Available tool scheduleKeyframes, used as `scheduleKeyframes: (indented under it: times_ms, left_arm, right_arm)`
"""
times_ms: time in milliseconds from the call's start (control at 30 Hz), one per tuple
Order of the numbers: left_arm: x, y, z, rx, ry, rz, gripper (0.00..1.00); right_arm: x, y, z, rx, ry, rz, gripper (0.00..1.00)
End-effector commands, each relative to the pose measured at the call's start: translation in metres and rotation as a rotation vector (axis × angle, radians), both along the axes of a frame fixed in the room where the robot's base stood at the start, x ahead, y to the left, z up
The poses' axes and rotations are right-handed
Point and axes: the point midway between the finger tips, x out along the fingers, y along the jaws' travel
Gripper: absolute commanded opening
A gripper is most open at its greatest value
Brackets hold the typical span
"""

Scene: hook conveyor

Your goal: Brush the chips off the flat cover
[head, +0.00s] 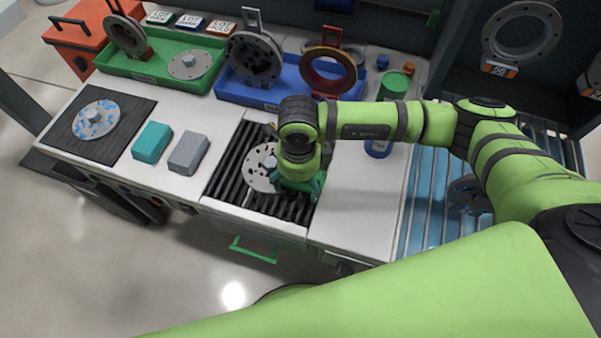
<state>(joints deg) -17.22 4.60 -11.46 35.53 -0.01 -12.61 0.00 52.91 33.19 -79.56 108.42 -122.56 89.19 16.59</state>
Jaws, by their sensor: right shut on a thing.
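A flat grey disc, the flat cover (256,172), lies on a black slatted grate in the middle of the bench. Dark specks and a small light raised part show on it; I cannot tell which specks are chips and which are holes. My right gripper (299,187) points down over the cover's right side, with my wrist covering part of the disc. It is shut on a dark green-teal thing (313,186), mostly hidden, possibly a brush. I cannot tell whether that touches the cover. My left gripper is not in view.
A disc with blue patches (97,119) lies on a dark mat at left. Teal (151,142) and grey (188,153) blocks stand beside the grate (229,172). Green (150,68) and blue (235,90) trays hold round parts behind. A blue can (378,149) stands right of my wrist.

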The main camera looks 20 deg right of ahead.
Motion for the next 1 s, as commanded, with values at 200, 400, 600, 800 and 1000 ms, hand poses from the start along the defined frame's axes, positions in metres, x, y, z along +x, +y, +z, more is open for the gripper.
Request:
scheduleKeyframes:
  times_ms: [200, 400, 600, 800, 1000]
  left_arm:
    - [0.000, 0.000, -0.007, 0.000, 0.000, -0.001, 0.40]
    - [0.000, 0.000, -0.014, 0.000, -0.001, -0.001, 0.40]
    - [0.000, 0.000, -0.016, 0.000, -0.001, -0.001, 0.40]
    - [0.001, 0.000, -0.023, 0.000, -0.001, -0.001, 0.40]
    - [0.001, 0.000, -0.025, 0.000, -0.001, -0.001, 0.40]
  right_arm:
    - [0.008, -0.006, -0.003, -0.001, 0.000, -0.001, 0.55]
    - [0.018, -0.013, -0.004, -0.002, 0.000, -0.002, 0.55]
    - [0.021, -0.016, -0.004, -0.005, 0.002, -0.003, 0.55]
    - [0.032, -0.023, -0.004, -0.006, 0.000, -0.004, 0.55]
    - [0.036, -0.026, -0.002, -0.004, 0.003, -0.002, 0.55]
